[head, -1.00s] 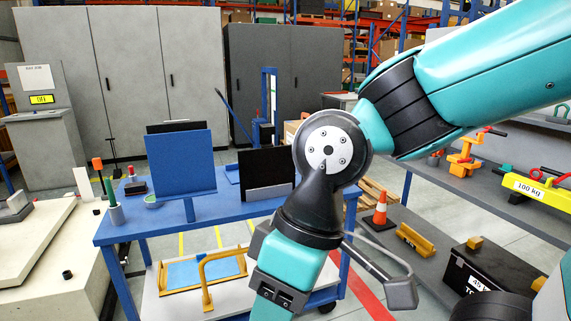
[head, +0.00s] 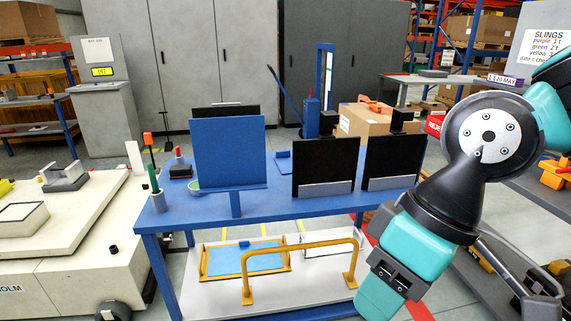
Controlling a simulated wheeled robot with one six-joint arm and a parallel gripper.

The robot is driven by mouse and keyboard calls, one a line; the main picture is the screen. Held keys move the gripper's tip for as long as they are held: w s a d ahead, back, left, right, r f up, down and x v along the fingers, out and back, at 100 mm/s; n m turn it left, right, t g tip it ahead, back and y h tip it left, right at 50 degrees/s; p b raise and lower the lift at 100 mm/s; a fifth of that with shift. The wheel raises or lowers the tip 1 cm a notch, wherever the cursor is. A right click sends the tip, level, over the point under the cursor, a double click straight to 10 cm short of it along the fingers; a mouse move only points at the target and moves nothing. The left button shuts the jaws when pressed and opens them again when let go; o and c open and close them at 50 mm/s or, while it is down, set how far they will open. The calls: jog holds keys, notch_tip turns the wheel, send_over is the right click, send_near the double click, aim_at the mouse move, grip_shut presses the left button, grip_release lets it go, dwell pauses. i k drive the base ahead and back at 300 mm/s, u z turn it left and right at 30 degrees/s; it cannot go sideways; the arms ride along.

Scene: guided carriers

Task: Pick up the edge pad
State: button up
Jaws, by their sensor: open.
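I cannot pick out the edge pad with certainty. A small yellow piece (head: 481,259) on the low right shelf is partly hidden behind my arm, and I cannot tell whether it is the pad. My arm comes in from the right and hangs down in front of the blue trolley's right end. My gripper is out of frame below the picture, so its jaws do not show.
A blue trolley (head: 275,208) carries a blue panel (head: 229,152), black panels (head: 323,168) and a pen cup (head: 157,201). Its lower shelf has a yellow rail (head: 300,251). A pale machine (head: 60,255) stands at left. Grey cabinets (head: 182,58) close the back.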

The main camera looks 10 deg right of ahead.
aim_at(283, 159)
jog(key=i, duration=2.15)
